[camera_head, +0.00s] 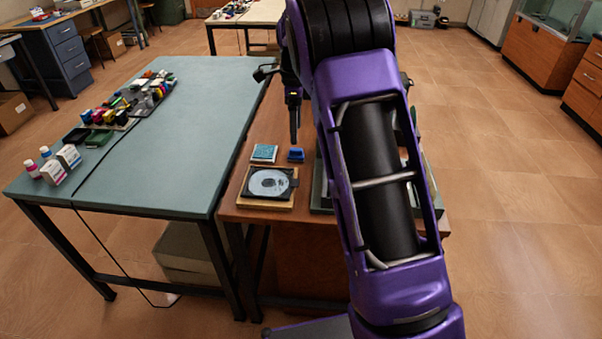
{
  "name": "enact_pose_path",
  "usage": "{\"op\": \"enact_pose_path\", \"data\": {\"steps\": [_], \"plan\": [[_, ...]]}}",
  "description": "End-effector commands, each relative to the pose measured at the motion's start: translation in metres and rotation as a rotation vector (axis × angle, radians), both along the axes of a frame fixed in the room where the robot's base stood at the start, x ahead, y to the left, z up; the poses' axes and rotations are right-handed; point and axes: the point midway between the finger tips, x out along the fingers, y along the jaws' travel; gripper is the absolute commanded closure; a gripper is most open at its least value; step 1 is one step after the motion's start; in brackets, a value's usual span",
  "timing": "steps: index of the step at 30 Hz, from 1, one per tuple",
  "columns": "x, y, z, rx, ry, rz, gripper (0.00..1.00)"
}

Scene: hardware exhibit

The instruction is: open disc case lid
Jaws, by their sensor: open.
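The disc case (250,187) is a flat black square with a pale grey disc showing in it. It lies on a light wooden board on the brown table, left of my purple arm. I cannot tell from here where its lid edge is or whether a clear lid covers the disc. My gripper (294,128) points down beyond the case, a little to its right and apart from it. It is open, with nothing seen in it. One dark finger shows clearly; the other is not distinct. My arm hides part of the table to the right.
A teal patterned square (264,152) and a small blue block (296,155) lie just behind the case. A dark tray edge (319,190) shows partly behind my arm. The green-topped table (190,130) at left holds bottles, boxes and several small colourful items. Floor at right is clear.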

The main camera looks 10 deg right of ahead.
Motion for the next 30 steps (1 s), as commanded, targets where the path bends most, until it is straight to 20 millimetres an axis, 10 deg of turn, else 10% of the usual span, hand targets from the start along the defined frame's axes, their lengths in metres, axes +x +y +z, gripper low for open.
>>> {"op": "enact_pose_path", "data": {"steps": [21,30], "plan": [[-0.001,0.0,-0.142,0.0,0.002,0.003,0.25],[0.0,0.0,-0.168,-0.001,0.0,0.004,0.25]]}}
